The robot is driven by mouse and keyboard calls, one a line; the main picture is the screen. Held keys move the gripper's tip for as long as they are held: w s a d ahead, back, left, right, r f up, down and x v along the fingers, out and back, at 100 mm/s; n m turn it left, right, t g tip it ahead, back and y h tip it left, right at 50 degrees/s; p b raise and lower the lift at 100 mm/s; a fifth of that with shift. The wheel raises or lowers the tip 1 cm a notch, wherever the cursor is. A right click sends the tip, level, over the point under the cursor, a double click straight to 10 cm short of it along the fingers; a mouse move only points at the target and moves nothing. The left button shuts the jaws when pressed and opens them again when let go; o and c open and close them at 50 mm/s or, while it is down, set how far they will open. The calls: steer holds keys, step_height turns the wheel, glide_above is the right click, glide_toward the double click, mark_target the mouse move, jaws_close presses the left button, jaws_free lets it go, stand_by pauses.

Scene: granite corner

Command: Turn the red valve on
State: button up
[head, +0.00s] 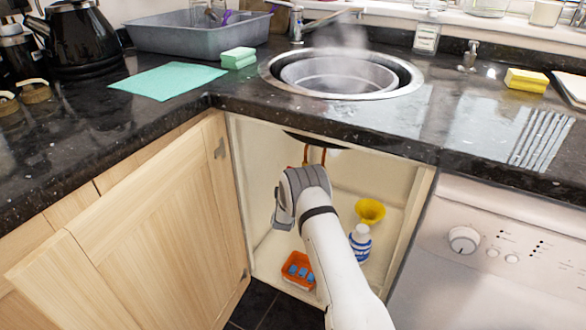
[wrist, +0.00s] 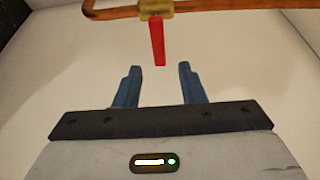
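The red valve handle (wrist: 157,40) shows in the wrist view, pointing toward me from a brass valve body (wrist: 155,8) on a copper pipe (wrist: 225,7). My gripper (wrist: 157,72) is open, with its two blue fingers apart and nothing between them. The handle's tip lies just beyond the fingertips, roughly between them in the picture; I see no contact. In the head view my arm reaches into the open cabinet under the sink, and my wrist hides the valve. A bit of copper pipe (head: 306,154) shows above my wrist.
The cabinet door (head: 150,240) stands open at left. On the cabinet floor are an orange tray (head: 290,281) with blue items, a white-and-blue bottle (head: 360,244) and a yellow funnel (head: 370,211). The steaming sink (head: 335,75) is above; a dishwasher (head: 500,250) is at right.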

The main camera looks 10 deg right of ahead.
steer(key=shift+b+x, duration=1.15)
steer(key=shift+x, duration=2.25)
steer(key=shift+d, duration=0.15)
steer(key=shift+c, duration=0.6)
